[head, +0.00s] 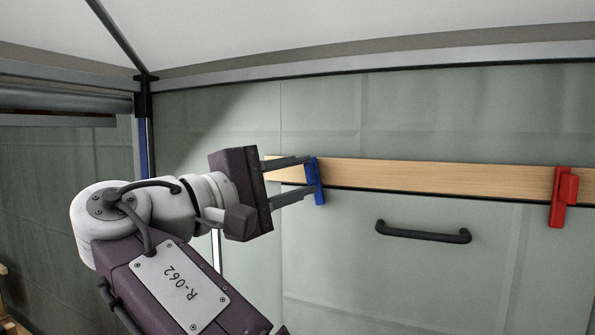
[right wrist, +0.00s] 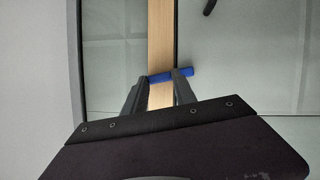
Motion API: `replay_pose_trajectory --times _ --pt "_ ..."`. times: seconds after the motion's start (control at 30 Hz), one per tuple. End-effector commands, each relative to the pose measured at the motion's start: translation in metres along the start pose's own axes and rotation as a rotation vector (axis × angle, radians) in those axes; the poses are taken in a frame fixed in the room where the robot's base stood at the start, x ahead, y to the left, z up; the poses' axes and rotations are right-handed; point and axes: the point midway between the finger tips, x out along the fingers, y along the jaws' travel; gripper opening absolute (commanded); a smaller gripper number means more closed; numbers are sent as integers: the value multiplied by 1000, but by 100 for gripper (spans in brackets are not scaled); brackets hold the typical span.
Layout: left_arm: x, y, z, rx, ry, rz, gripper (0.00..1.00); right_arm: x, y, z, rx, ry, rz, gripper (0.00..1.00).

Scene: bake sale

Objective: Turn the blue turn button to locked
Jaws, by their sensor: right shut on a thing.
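The blue turn button (head: 318,183) is mounted at the left part of a wooden rail on the wall. In the head view it stands nearly upright, slightly tilted, with its lower end reaching below the rail. My right gripper (head: 308,178) comes in from the left with its fingers at the button and is shut on it. In the right wrist view the blue button (right wrist: 171,75) lies across the rail between the fingertips (right wrist: 163,82); the fingers partly hide it. My left gripper is not in view.
The wooden rail (head: 430,176) runs along the wall. A red turn button (head: 558,200) hangs at its right end. A dark handle (head: 423,233) sits on the panel below the rail. A tent post (head: 143,130) stands at the left.

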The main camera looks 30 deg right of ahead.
Motion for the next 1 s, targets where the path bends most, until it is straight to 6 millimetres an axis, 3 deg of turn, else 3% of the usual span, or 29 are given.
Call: replay_pose_trajectory --times 0.4,1.0 --pt "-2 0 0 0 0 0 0 0 2 0 129 1 -49 0" --pt "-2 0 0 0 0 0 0 0 4 0 164 1 -62 0"
